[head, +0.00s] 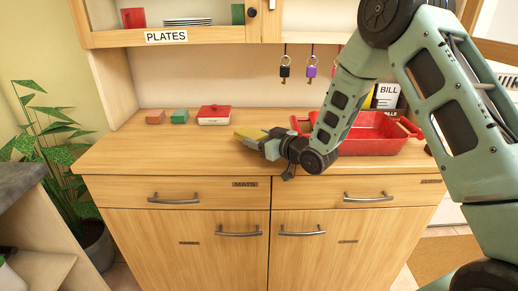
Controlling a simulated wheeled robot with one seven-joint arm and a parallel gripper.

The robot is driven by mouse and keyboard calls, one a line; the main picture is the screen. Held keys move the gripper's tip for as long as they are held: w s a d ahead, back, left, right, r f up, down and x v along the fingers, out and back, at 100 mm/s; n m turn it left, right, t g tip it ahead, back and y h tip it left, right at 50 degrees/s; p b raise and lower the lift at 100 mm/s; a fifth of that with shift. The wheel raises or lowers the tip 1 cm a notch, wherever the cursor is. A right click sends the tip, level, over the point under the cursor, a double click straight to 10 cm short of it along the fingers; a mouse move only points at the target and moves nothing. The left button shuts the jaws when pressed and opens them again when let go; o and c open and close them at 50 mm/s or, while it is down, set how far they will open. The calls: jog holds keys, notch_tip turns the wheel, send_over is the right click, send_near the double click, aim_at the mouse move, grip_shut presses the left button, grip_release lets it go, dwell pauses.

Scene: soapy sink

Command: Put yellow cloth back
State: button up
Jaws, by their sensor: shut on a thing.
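My gripper (267,142) is shut on a folded yellow cloth (248,132). It holds the cloth at the middle of the wooden counter (170,155), left of a red tray (375,140). The cloth points left from the fingers. I cannot tell whether it touches the counter. My arm hides part of the tray and the wall behind it.
Keys (284,71) hang above. A shelf labelled PLATES (166,37) overhangs the back. The counter's front left is clear.

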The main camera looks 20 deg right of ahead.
jog(key=shift+f, duration=1.75)
jog(key=shift+f, duration=0.15)
jog(key=o, duration=0.9)
